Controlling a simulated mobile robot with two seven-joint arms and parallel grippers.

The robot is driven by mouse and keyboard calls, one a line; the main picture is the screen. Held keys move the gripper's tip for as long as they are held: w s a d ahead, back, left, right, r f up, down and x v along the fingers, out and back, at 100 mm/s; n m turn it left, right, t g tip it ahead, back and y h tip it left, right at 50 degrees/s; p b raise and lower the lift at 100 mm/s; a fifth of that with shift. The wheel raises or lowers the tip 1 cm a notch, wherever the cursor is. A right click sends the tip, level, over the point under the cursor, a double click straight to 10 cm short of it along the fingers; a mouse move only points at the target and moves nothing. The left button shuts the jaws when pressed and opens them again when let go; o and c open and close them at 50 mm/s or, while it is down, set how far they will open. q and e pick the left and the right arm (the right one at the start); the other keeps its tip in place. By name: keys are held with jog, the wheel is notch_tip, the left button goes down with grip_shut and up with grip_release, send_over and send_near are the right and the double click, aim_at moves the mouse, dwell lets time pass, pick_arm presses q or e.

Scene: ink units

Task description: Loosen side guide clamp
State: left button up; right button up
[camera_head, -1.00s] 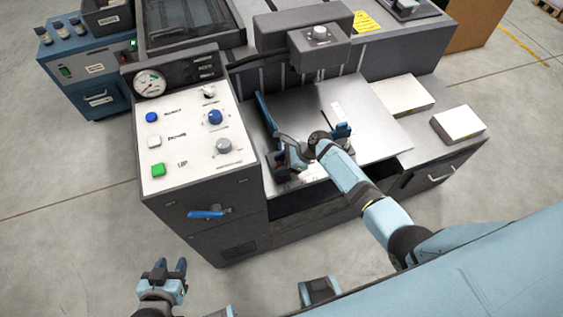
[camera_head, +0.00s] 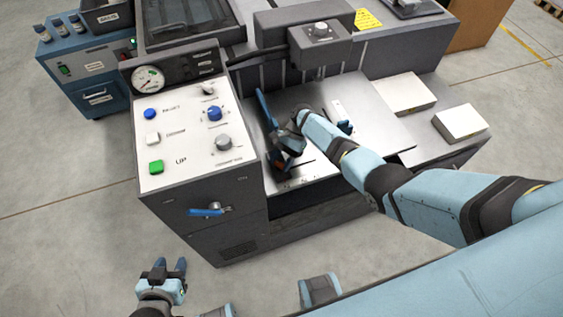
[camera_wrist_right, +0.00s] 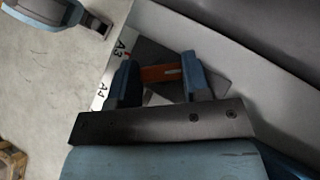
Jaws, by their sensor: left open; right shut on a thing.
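The side guide clamp appears as an orange-red lever (camera_wrist_right: 160,73) between my right gripper's two blue fingers in the right wrist view. My right gripper (camera_wrist_right: 161,82) is shut on it. In the head view my right gripper (camera_head: 282,155) is low over the left front of the metal feed table (camera_head: 375,135), and its wrist hides most of the clamp. A blue side guide (camera_head: 264,108) stands upright just behind it. A second blue guide (camera_head: 344,127) is farther right, partly behind my arm. My left gripper (camera_head: 170,268) is open and empty, in front of the machine over the floor.
The control panel (camera_head: 185,165) with buttons and knobs stands left of the feed table. A grey printer head unit (camera_head: 320,45) overhangs its back. Two white paper stacks (camera_head: 460,123) (camera_head: 403,92) lie on the right shelf. A blue lever (camera_head: 206,212) sticks out from the cabinet front.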

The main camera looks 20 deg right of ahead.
jog(key=shift+a+n+g+h+b, duration=0.1)
jog(key=shift+n+g+h+b, duration=0.35)
jog(key=shift+n, duration=0.55)
jog(key=o, duration=0.9)
jog(key=shift+o, duration=0.2)
jog(key=v, duration=1.3)
jog(key=shift+w+r, duration=0.2)
jog(key=shift+w, duration=0.25)
